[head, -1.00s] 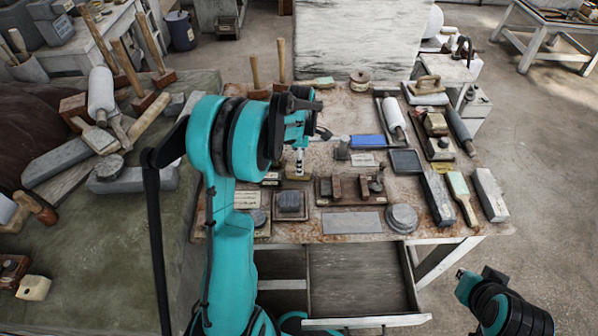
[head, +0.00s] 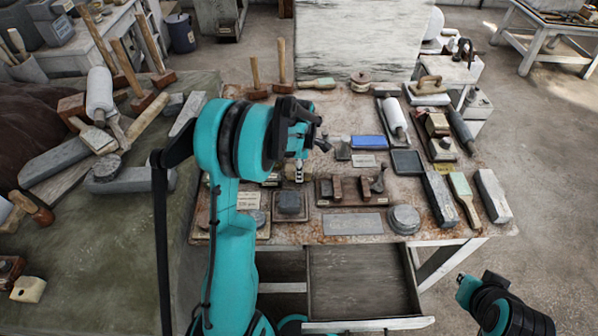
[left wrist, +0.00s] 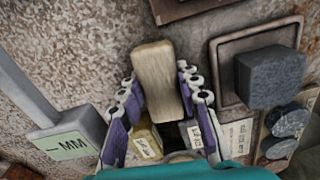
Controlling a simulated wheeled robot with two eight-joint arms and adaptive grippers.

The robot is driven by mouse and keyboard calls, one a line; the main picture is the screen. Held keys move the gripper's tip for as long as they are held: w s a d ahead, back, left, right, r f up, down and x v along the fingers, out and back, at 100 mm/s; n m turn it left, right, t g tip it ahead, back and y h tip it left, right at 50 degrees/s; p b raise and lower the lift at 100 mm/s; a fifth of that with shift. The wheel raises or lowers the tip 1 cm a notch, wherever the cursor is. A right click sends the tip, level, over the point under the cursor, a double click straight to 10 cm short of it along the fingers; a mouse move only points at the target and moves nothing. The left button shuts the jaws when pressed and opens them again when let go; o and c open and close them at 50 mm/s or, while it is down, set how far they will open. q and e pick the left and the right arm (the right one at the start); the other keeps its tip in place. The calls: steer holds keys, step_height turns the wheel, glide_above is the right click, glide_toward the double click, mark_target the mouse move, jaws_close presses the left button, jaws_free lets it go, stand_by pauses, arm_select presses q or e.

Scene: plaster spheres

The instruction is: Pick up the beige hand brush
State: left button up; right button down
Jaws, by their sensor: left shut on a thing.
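The beige hand brush (left wrist: 156,80) shows in the left wrist view as a pale tan, elongated block standing between the fingers. My left gripper (left wrist: 158,118) is shut on it, with the purple finger pads on either side. Its lower end is hidden down between the fingers. In the head view my left gripper (head: 303,138) is above the left middle of the worktable, and my wrist hides most of it; I cannot make out the brush there. Part of my right arm (head: 500,305) shows at the bottom right, away from the table; its finger state is not clear.
The worktable (head: 400,228) is crowded with blocks, trays and tools. A green-topped brush (head: 462,195) lies at right, a blue block (head: 369,142) in the middle. An open drawer (head: 360,280) juts from the front. Mallets (head: 281,75) stand at the back.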

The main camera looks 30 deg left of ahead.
arm_select(q)
steer(key=shift+r, duration=0.55)
steer(key=r+p, duration=0.1)
steer(key=r, duration=0.1)
steer(key=d+r+p, duration=0.1)
steer(key=r, duration=0.1)
steer(key=d+r+p, duration=0.2)
steer(key=d+r, duration=0.4)
steer(key=d, duration=0.4)
steer(key=shift+s+d, duration=0.2)
steer(key=shift+d, duration=0.15)
steer(key=shift+o, duration=1.1)
steer(key=shift+c, duration=0.2)
